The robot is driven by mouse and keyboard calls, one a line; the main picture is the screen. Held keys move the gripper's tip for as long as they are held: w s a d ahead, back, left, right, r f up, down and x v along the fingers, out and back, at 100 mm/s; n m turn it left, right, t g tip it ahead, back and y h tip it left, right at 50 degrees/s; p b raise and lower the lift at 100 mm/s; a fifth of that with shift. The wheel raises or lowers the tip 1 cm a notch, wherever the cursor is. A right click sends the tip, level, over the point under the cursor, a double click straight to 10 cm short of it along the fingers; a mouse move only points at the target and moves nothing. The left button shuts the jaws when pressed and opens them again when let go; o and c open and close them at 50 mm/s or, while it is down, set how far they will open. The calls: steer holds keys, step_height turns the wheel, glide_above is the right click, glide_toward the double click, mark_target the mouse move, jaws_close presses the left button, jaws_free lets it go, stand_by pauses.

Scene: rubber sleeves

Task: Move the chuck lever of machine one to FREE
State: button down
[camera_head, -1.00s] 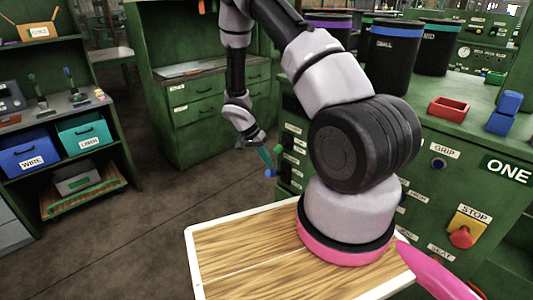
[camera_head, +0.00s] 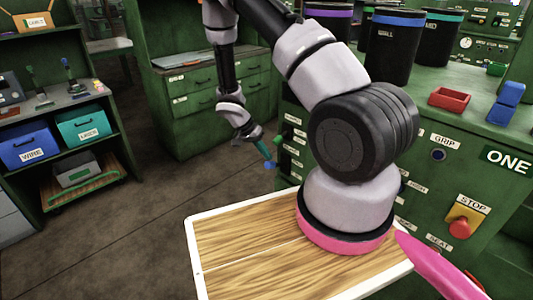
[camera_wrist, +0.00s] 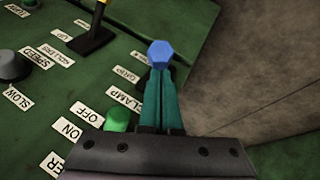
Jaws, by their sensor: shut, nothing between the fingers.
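Machine one is the green cabinet (camera_head: 440,185) with a ONE plate (camera_head: 507,162). In the wrist view, its panel (camera_wrist: 60,100) carries a CLAMP label (camera_wrist: 124,98), with further labels above it that I cannot read surely. A blue faceted knob (camera_wrist: 160,53), seemingly the chuck lever's end, shows just at my fingertips. Its shaft is hidden behind the fingers. My gripper (camera_wrist: 161,72) has teal fingers, shut together with nothing between them. In the head view, my gripper (camera_head: 267,158) points down beside the cabinet's left side, the blue knob (camera_head: 269,165) at its tip. Contact is unclear.
A green button (camera_wrist: 117,119) lies beside my fingers, near the ON and OFF labels. A yellow-and-black lever (camera_wrist: 97,32) and a grey knob (camera_wrist: 12,66) sit farther left. The floor (camera_wrist: 260,65) right of the panel is clear. A red STOP button (camera_head: 459,228) is on the front.

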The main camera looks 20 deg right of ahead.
steer(key=s+a+f+m+t+h, duration=0.1)
steer(key=a+f+m+t+h, duration=0.1)
steer(key=f+h, duration=0.7)
steer(key=shift+s+a+f+t, duration=0.15)
steer(key=shift+a+f+t, duration=0.15)
steer(key=shift+a+f, duration=0.45)
steer(key=shift+d+f, duration=0.2)
steer(key=shift+f, duration=0.05)
steer(key=shift+r, duration=0.1)
